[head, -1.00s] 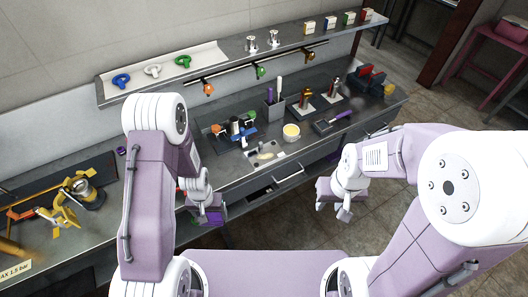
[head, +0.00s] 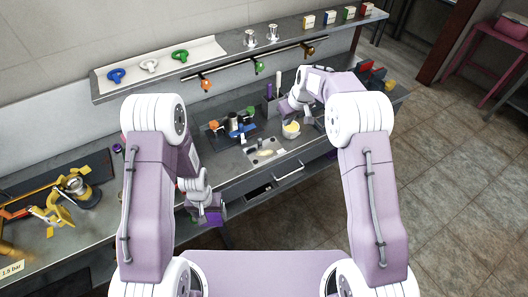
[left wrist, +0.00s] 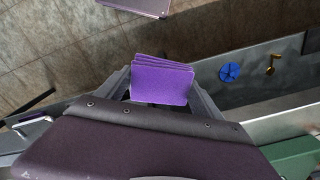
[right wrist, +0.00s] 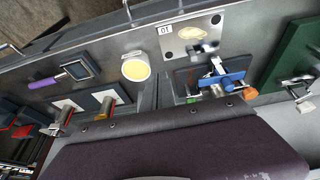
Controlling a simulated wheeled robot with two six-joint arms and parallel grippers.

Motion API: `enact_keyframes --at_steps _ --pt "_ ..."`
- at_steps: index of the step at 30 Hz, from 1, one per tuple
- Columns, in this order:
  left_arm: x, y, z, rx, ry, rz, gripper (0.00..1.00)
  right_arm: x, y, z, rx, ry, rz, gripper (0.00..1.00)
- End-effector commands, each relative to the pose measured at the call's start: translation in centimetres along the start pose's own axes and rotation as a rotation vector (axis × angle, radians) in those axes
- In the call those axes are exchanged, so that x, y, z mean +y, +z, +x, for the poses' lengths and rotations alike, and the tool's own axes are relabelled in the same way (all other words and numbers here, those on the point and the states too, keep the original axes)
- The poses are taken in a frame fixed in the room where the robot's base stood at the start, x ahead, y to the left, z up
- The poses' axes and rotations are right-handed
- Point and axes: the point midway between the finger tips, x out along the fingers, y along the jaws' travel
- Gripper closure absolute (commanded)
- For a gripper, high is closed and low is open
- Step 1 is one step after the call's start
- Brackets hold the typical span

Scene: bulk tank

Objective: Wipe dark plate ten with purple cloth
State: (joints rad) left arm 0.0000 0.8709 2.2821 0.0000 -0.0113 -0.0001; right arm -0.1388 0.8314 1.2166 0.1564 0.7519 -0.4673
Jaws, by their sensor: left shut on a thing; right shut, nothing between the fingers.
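My left gripper (head: 208,216) is shut on the folded purple cloth (left wrist: 162,82), in front of the bench edge. Plate ten (right wrist: 178,42) is a light metal plate with a yellowish oval patch and a small label that reads 10 upside down. It also shows on the bench in the head view (head: 253,158). My right gripper (right wrist: 156,92) is shut and empty above the bench, beside the plate and near a bowl of yellow stuff (right wrist: 135,68). Its fingertips are mostly hidden in the head view.
A fixture with blue and orange handles (right wrist: 222,78) stands next to the plate. A shelf (head: 225,52) with a hook rail runs above the back.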

Motion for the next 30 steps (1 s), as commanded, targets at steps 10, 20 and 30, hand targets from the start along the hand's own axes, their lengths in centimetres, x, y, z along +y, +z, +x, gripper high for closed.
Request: enact_keyframes --at_steps 10,20,30 --pt "0.0 0.0 0.4 0.000 0.000 0.000 0.56 -1.5 2.1 3.7 -0.063 -0.029 -0.010 1.00" --pt "0.0 0.0 2.8 0.000 0.000 0.000 0.56 -1.5 3.2 6.3 -0.064 -0.029 -0.009 1.00" --pt "0.0 0.0 4.5 0.000 0.000 0.000 0.56 -1.6 3.9 8.3 -0.062 -0.028 -0.009 1.00"
